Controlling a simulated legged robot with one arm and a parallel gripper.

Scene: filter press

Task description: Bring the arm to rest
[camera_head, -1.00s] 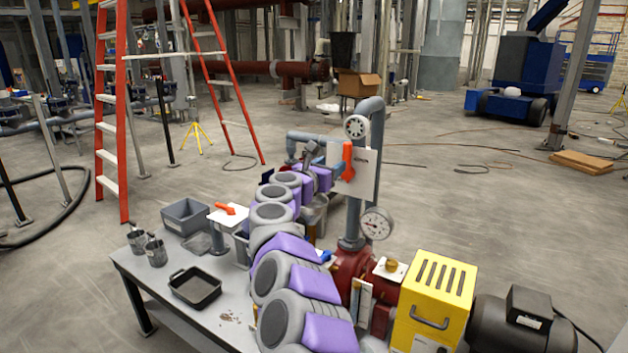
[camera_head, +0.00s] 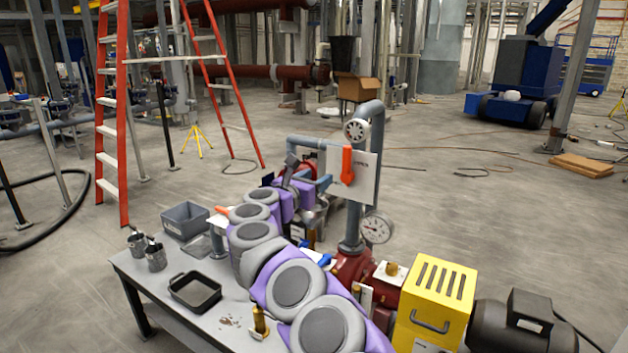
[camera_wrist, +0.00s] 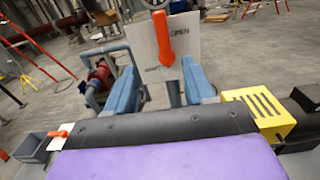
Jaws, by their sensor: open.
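My arm (camera_head: 285,280), grey and purple, reaches from the bottom of the head view up over the bench. My gripper (camera_head: 308,184) is at its far end, left of a white plate (camera_head: 366,180) with an upright orange handle (camera_head: 347,164). In the wrist view my gripper (camera_wrist: 161,84) shows two blue fingers spread apart with nothing between them. The orange handle (camera_wrist: 162,37) and the white plate (camera_wrist: 147,45) stand beyond the fingertips, apart from them.
A yellow box (camera_head: 436,300) and dark motor (camera_head: 510,325) are at right. The bench (camera_head: 150,285) holds a black tray (camera_head: 195,291), grey bin (camera_head: 185,220) and metal cups. Open floor lies behind.

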